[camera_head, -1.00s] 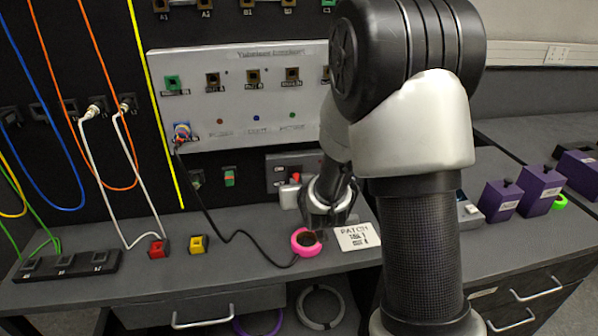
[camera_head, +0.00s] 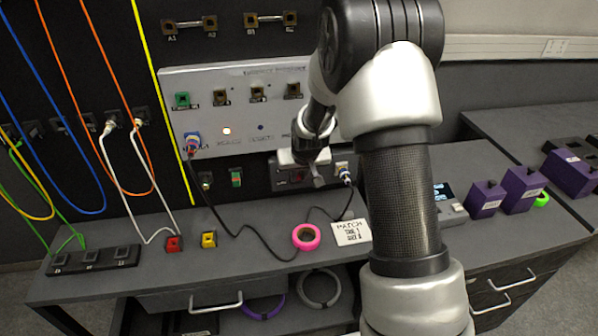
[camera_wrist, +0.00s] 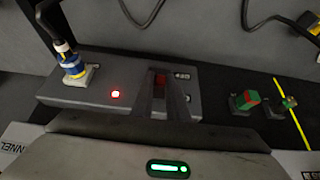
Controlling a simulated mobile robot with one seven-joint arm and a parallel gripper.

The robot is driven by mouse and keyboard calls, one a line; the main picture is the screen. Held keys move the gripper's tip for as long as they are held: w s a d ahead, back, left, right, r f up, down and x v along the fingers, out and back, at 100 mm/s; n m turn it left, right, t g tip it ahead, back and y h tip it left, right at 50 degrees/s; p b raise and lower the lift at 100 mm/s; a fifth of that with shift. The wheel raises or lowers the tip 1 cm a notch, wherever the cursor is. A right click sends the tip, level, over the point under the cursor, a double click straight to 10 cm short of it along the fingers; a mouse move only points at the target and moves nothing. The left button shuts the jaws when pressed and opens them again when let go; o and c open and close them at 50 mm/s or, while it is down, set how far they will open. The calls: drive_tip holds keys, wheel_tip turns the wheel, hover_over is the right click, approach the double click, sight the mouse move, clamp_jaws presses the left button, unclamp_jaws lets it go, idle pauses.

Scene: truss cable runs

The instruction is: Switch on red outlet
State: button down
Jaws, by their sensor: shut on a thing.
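The grey outlet box (camera_head: 284,186) is mounted on the dark wall panel above the bench. In the wrist view, its red switch (camera_wrist: 160,79) shows between my fingers, and a red light (camera_wrist: 115,94) on the box glows. A blue-and-yellow plug (camera_wrist: 73,65) sits upright in the box's socket; it also shows right of my gripper in the head view (camera_head: 343,171). My gripper (camera_wrist: 162,100) is shut at the red switch, its fingers on either side of it. The fingers partly hide the switch, so its exact position is unclear.
A black cable (camera_head: 258,235) runs over the bench past a pink ring (camera_head: 306,237) to the plug. A white card (camera_head: 351,232) lies below the box. Purple boxes (camera_head: 522,201) stand right.

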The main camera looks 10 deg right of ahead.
idle(0.4)
drive_tip(key=c, duration=1.7)
unclamp_jaws()
drive_tip(key=v, duration=1.7)
drive_tip(key=shift+r, duration=0.25)
